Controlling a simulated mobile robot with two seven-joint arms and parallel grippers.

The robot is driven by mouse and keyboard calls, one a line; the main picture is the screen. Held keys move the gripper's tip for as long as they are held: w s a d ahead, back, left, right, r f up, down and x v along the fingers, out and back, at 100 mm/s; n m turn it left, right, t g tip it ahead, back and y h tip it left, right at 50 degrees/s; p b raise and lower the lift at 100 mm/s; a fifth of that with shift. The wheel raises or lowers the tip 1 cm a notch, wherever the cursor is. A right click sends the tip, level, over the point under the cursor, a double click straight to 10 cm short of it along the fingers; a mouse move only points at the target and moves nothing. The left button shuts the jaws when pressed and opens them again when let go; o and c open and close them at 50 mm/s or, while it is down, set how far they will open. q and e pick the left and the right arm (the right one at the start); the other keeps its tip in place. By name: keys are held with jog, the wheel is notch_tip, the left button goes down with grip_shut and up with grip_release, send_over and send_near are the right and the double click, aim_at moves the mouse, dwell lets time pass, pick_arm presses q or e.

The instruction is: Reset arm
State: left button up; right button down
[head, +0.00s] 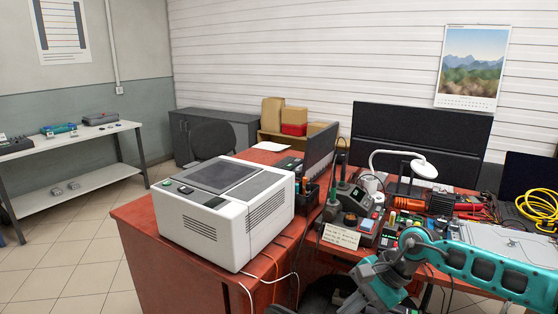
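My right arm, teal and grey, comes in from the right edge and bends downward near the bottom right. Its lower part runs to the bottom edge, and I cannot make out gripper fingers there. My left arm and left gripper are not in view. No coolant hose can be picked out in this view.
A white box-shaped machine (228,213) stands on the red-brown desk (140,222). A soldering station (353,222), a white lamp (423,168) and dark monitors (420,142) crowd the desk. A yellow cable coil (540,208) lies right. A shelf table (75,188) stands left; tiled floor is clear between.

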jog(key=s+a+r+m+t+y, duration=0.1)
jog(key=s+a+m+y, duration=0.2)
jog(key=a+m, duration=0.25)
jog(key=s+a+m+t+y+b, duration=0.1)
jog(key=s+a+m+y, duration=0.1)
jog(key=a+m+y, duration=0.3)
jog(key=s+a+r+m+t+y, duration=0.1)
jog(key=s+a+m+t+y, duration=0.15)
jog(key=a+m, duration=0.3)
jog(key=s+d+f+n+t+h, duration=0.2)
jog(key=s+d+f+n+h, duration=0.2)
jog(key=n, duration=0.5)
jog(key=s+d+f+n+t+h+b, duration=0.1)
jog(key=s+d+f+n+h, duration=0.3)
jog(key=d+f+n, duration=0.5)
jog(key=s+d+f+n+t+h+b, duration=0.1)
jog(key=s+d+f+n+t+h, duration=0.2)
jog(key=n, duration=0.7)
jog(key=s+d+f+h, duration=0.2)
jog(key=d+f+h, duration=0.1)
jog(key=f+h, duration=0.1)
jog(key=shift+d+f+n, duration=0.2)
jog(key=shift+d+n, duration=0.1)
jog(key=shift+s, duration=0.1)
